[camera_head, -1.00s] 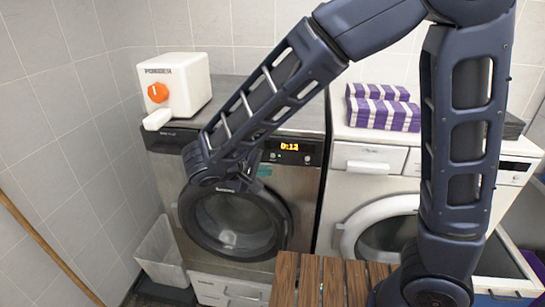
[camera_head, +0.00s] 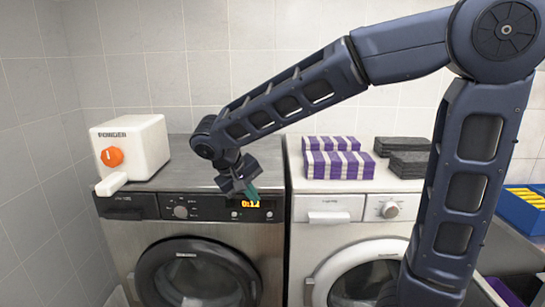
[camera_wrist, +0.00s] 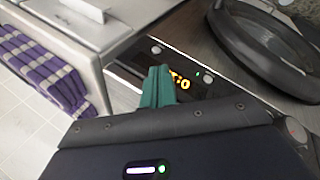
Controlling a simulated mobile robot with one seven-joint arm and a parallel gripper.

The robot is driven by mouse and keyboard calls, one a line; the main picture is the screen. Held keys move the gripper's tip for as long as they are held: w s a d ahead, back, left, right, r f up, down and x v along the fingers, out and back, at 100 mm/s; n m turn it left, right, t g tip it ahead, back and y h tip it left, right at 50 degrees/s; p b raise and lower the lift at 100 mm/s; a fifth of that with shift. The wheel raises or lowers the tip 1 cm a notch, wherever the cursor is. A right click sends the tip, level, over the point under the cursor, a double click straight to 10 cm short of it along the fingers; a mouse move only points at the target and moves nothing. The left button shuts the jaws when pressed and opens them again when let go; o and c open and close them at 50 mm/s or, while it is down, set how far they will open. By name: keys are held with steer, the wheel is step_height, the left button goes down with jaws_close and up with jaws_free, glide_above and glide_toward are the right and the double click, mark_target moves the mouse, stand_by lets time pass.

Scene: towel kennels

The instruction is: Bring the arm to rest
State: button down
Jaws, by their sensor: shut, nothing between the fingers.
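My gripper (camera_head: 251,192) is shut and empty, with its teal fingertips together in front of the steel washer's control panel. In the wrist view the shut teal fingers (camera_wrist: 158,86) show close to the lit orange display (camera_wrist: 180,79); I cannot tell whether they touch the panel. My arm reaches from the right side across the front of the machines, bent at a high elbow, with its end hanging down over the steel washer (camera_head: 200,213). The display also shows in the head view (camera_head: 251,204), partly beside the fingers.
A white powder dispenser (camera_head: 130,150) with an orange knob stands on the steel washer. Purple striped towels (camera_head: 338,160) and dark grey towels (camera_head: 408,160) lie on the white machine (camera_head: 330,205). A blue bin (camera_head: 522,212) with yellow things is at far right. The wall behind is clear.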

steer(key=w+d+r+m+y, duration=0.1)
steer(key=d+r, duration=0.1)
steer(key=r, duration=0.1)
steer(key=w+d+r+m+g+y, duration=0.1)
steer(key=w+d+r+m+y, duration=0.1)
steer(key=d+r, duration=0.1)
steer(key=w+d+r+m+y, duration=0.1)
steer(key=d+r, duration=0.1)
steer(key=r, duration=0.1)
steer(key=shift+w+d+r+y, duration=0.2)
steer(key=shift+d+r+y, duration=0.05)
steer(key=shift+r+y, duration=0.1)
steer(key=d+r+m+y, duration=0.2)
steer(key=d, duration=0.5)
steer(key=s+d+f, duration=0.2)
steer(key=d+f, duration=0.1)
steer(key=d, duration=0.3)
steer(key=s+d+f+t+h, duration=0.1)
steer(key=s+d+f, duration=0.1)
steer(key=d+f, duration=0.2)
steer(key=s+d+f+h, duration=0.1)
steer(key=s+d+f, duration=0.1)
steer(key=d, duration=0.7)
steer(key=shift+s+d+f+t, duration=0.1)
steer(key=shift+d+f+t, duration=0.25)
steer(key=shift+f, duration=0.35)
